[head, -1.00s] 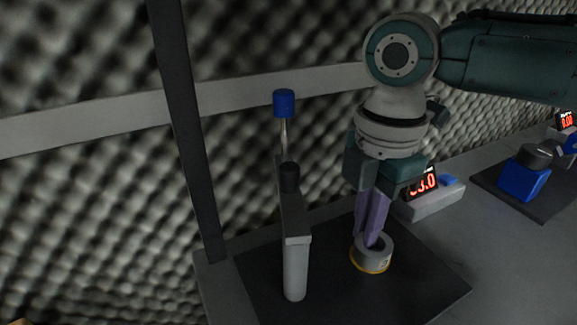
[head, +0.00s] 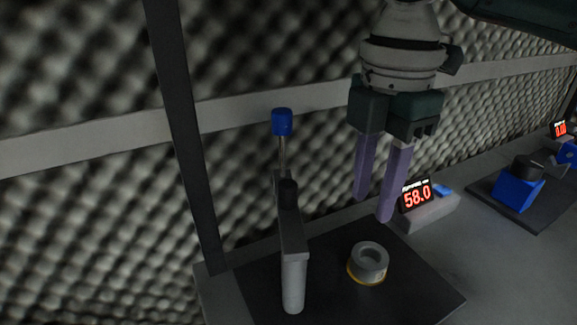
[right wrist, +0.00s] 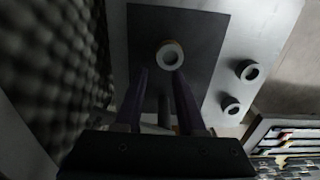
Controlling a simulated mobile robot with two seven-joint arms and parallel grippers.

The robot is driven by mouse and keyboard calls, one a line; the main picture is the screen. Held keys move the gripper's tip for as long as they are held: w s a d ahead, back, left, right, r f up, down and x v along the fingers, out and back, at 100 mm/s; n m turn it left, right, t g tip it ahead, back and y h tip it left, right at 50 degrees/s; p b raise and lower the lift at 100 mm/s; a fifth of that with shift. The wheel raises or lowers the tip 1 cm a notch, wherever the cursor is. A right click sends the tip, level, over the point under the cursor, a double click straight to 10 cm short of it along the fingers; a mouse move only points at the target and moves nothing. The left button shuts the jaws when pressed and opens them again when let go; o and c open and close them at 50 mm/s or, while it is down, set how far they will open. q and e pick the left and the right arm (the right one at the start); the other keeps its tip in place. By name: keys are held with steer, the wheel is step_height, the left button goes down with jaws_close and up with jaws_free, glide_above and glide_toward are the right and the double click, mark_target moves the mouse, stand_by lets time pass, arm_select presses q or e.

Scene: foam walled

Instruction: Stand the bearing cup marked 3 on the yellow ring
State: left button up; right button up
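The grey bearing cup (head: 369,258) stands upright on the yellow ring (head: 366,280), which shows as a thin band under it on the dark mat. The mark on the cup is too small to read now. The cup also shows in the right wrist view (right wrist: 170,54), where the ring cannot be told. My right gripper (head: 372,210) is open and empty, above the cup and apart from it; its purple fingers show in the right wrist view (right wrist: 160,80). My left gripper is not in view.
A grey press-like stand (head: 292,255) with a blue knob (head: 282,122) stands left of the cup. A display (head: 416,195) reading 58.0 is behind right. A blue block (head: 519,188) is farther right. Two more cups (right wrist: 247,70) (right wrist: 231,105) show in the right wrist view.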

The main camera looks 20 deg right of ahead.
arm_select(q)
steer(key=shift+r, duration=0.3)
arm_select(e)
step_height(320, 180, up, 4)
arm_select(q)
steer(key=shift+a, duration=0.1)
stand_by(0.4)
arm_select(e)
steer(key=shift+c, duration=0.3)
